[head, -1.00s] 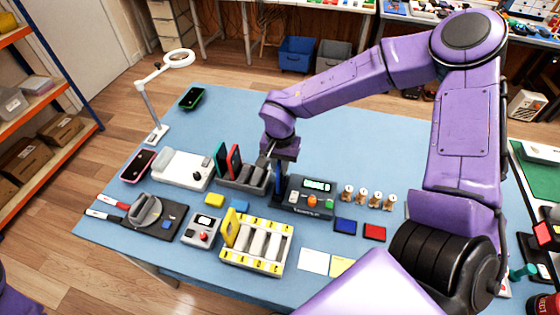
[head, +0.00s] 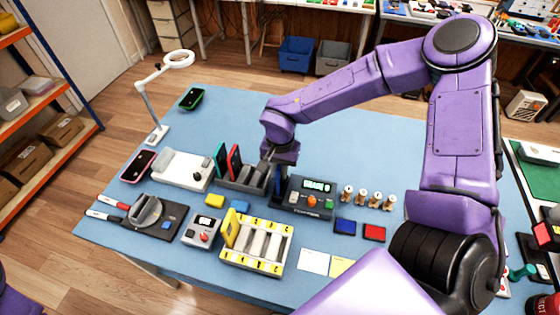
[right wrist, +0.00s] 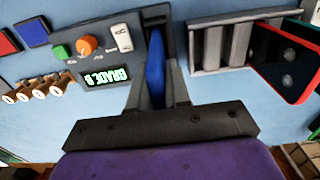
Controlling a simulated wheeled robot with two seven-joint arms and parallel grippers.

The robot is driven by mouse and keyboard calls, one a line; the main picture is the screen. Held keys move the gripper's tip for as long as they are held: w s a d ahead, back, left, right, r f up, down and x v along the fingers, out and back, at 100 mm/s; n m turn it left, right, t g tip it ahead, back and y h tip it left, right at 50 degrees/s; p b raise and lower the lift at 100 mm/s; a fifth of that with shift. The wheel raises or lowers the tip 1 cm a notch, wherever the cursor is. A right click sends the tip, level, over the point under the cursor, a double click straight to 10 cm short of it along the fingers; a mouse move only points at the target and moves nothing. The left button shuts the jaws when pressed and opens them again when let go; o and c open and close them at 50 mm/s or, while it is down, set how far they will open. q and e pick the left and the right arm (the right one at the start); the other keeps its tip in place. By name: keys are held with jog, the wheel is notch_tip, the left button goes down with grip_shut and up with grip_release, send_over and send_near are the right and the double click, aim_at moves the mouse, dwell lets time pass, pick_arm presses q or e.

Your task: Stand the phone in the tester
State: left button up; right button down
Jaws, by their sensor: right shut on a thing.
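The blue phone (right wrist: 155,72) stands on edge at the slot on one side of the dark grey tester (head: 296,207). In the right wrist view the tester's green display (right wrist: 107,77) shows upside-down text that looks like a grade. My right gripper (head: 275,166) is shut on the phone, one finger on each side, right beside the tester. It also shows in the right wrist view (right wrist: 157,88). The phone's lower edge is hidden, so its depth in the slot cannot be seen. My left gripper is out of view.
A grey rack (head: 229,184) holding a teal phone (head: 220,160) and a red phone (head: 234,160) stands close to the left of the gripper. A yellow-marked tray (head: 256,263) lies in front. Small wooden pegs (head: 362,194) stand to the right.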

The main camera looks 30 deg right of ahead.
jog(key=shift+f, duration=0.25)
jog(key=c, duration=0.7)
grip_release()
jog(key=shift+r+p, duration=0.8)
jog(key=shift+p, duration=0.3)
jog(key=shift+r+p, duration=0.7)
jog(key=shift+p, duration=0.35)
jog(key=shift+r, duration=0.1)
